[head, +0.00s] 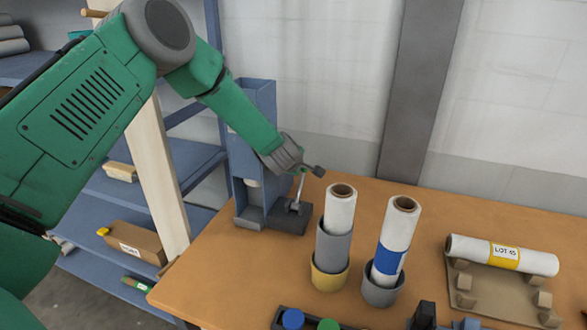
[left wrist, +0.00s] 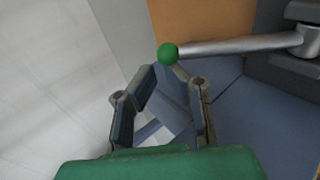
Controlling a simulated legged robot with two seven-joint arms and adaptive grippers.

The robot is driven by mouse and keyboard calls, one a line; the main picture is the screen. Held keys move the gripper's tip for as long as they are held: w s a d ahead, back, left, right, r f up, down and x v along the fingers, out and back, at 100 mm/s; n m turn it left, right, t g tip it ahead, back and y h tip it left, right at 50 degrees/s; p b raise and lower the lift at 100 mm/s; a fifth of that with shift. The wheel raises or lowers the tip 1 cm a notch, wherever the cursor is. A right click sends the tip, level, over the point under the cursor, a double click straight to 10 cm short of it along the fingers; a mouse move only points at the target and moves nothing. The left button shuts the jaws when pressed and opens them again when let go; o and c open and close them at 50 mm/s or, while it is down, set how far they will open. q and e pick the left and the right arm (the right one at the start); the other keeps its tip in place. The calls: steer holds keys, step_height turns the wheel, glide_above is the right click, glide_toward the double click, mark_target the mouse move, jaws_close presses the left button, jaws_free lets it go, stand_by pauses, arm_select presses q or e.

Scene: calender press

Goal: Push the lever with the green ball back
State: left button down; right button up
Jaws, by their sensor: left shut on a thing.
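The lever is a thin grey metal rod (head: 299,190) rising from a dark base beside a blue-grey upright press frame on the table. Its green ball (left wrist: 168,53) shows in the left wrist view at the end of the rod (left wrist: 240,46), which comes in from the right. My left gripper (head: 303,168) is at the top of the lever in the head view and hides the ball there. My right gripper is not in view.
On the orange table, two upright rolls (head: 340,210) (head: 402,225) stand in cups to the right of the lever. A labelled roll (head: 502,255) lies on a brown holder. A blue shelf (head: 108,197) stands left of the table. Dark items with coloured caps sit at the front edge.

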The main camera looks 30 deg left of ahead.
arm_select(q)
steer(key=shift+w+d+r, duration=0.25)
steer(key=shift+d+r, duration=0.25)
steer(key=shift+r, duration=0.05)
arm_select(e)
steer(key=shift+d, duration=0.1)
arm_select(q)
steer(key=shift+s+a+f+v, duration=0.3)
steer(key=shift+s+a+v, duration=0.35)
steer(key=shift+v, duration=4.9)
steer(key=s+d+r+n+g+y+b, duration=0.1)
steer(key=d+n, duration=0.4)
steer(key=n, duration=0.7)
steer(key=s+d+r+n+g+y+b, duration=0.1)
steer(key=s+d+r+n+g+b, duration=0.1)
steer(key=n, duration=0.9)
steer(key=d+g+b, duration=0.1)
steer(key=d+b, duration=0.1)
steer(key=d, duration=0.1)
steer(key=shift+s+n+g, duration=0.2)
steer(key=shift+n+g, duration=0.2)
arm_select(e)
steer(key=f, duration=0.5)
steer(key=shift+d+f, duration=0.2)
arm_select(q)
steer(key=shift+d, duration=0.1)
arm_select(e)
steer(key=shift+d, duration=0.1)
